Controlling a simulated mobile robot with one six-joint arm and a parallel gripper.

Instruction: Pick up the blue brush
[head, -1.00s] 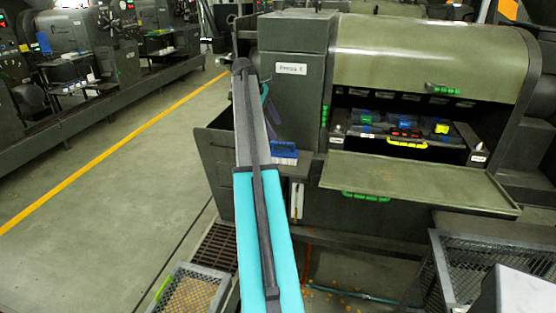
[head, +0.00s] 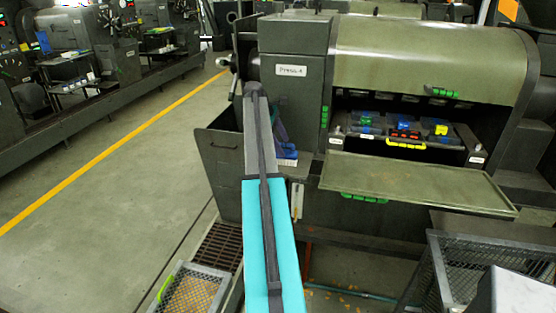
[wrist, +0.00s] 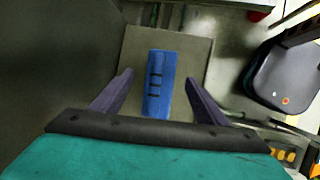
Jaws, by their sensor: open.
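The blue brush (head: 287,161) lies on a small shelf at the left side of the press, partly hidden behind my arm in the head view. In the wrist view the blue brush (wrist: 159,88) shows from above as a long block with dark marks on its top, lying on a grey-brown plate. My gripper (wrist: 159,77) is open, with one purple finger on each side of the brush and a gap on both sides. In the head view my gripper (head: 280,132) is just above the brush, mostly behind my arm. I cannot tell the exact height between them.
The press housing (head: 290,85) stands close behind and right of the shelf. An open grey bin (head: 218,165) is at its left. A fold-down tray (head: 410,183) juts out at right. A dark seat-like object (wrist: 285,75) is right in the wrist view.

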